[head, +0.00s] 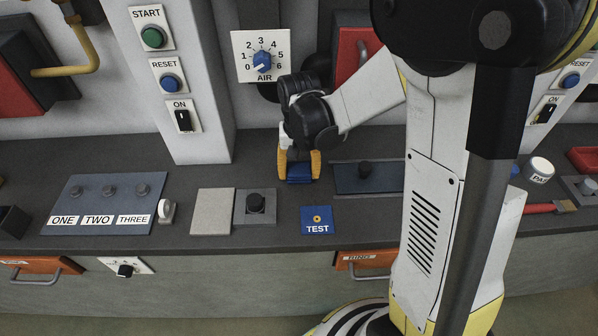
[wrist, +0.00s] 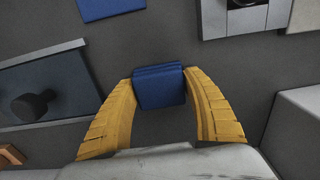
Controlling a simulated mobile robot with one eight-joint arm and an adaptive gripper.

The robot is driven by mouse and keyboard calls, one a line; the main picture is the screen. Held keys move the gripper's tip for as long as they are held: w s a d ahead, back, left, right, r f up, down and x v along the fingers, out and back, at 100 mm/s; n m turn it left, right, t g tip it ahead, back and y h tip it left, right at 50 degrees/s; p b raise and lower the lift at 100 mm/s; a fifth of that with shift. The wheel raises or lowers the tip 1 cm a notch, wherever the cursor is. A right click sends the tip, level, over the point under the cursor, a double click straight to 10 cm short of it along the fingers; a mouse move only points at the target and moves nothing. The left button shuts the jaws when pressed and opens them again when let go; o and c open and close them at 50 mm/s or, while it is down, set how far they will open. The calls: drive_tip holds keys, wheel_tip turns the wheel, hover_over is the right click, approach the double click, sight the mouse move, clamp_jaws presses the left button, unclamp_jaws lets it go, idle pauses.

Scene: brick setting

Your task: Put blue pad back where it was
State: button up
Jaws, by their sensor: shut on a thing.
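My gripper (head: 300,165) is shut on the blue pad (head: 299,174), with one yellow finger on each side of it. In the wrist view the pad (wrist: 160,88) is a small dark blue block between the fingertips (wrist: 162,92). The pad is over the dark grey counter (head: 270,180), behind the blue TEST plate (head: 317,213). I cannot tell whether its underside touches the counter.
A dark panel with a black knob (head: 365,169) is just right of the gripper. A white pillar (head: 190,120) stands left. Bare counter surrounds the pad.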

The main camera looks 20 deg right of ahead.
sight(299, 168)
drive_tip(key=o, duration=1.2)
drive_tip(key=shift+f, duration=0.1)
wheel_tip(299, 168, up, 12)
drive_tip(key=p, duration=0.5)
drive_tip(key=s+r+n+t, duration=0.3)
drive_tip(key=s+r+t, duration=0.4)
drive_tip(key=s, duration=0.5)
drive_tip(key=shift+s+r+n, duration=0.3)
drive_tip(key=shift+s+r, duration=0.05)
drive_tip(key=shift+r, duration=0.7)
